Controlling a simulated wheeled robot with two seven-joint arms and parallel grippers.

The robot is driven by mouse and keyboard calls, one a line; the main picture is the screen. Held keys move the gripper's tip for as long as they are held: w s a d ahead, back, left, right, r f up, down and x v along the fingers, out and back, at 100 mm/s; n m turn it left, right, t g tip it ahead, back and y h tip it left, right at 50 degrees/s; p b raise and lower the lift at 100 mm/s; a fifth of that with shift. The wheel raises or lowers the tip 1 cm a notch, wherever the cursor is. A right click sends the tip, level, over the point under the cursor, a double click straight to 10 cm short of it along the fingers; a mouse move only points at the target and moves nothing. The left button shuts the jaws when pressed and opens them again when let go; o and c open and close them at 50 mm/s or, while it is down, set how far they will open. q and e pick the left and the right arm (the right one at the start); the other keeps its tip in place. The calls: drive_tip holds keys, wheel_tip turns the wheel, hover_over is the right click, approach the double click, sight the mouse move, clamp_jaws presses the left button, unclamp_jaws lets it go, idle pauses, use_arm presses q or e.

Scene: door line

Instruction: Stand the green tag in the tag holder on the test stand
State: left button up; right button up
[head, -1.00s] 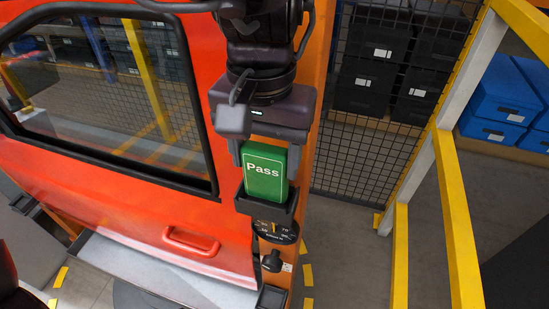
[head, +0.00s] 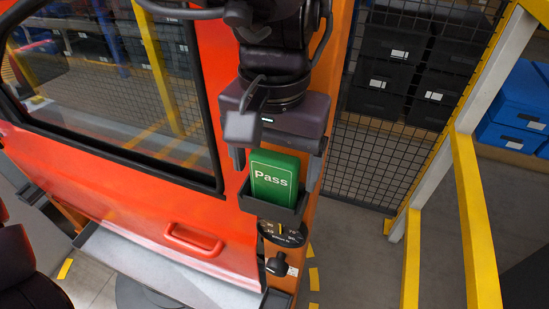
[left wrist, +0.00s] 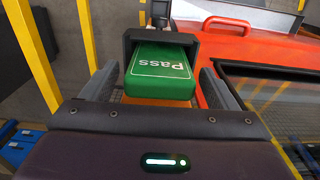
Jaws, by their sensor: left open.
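The green tag (head: 273,178), marked "Pass", stands in the black tag holder (head: 270,209) on the orange post of the test stand. In the left wrist view the green tag (left wrist: 160,73) has its lower end inside the dark frame of the holder (left wrist: 127,45). My left gripper (head: 275,168) is open, with one finger on each side of the tag and a visible gap to it. In the left wrist view the fingers of my left gripper (left wrist: 160,84) are spread apart beside the tag. My right gripper is not in view.
A red door (head: 110,190) with a dark-framed window and a red handle (head: 193,238) is at the left. A round dial (head: 282,235) and a black knob (head: 276,265) sit below the holder. A yellow rail (head: 470,210) and mesh fence (head: 370,160) are at the right.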

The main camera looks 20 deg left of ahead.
use_arm(q)
drive_tip(key=shift+r, duration=0.1)
drive_tip(key=shift+r+p, duration=0.25)
drive_tip(key=shift+p, duration=0.05)
wheel_tip(320, 180, up, 10)
drive_tip(key=shift+r+p, duration=0.2)
drive_tip(key=shift+p, duration=0.5)
drive_tip(key=shift+r, duration=0.65)
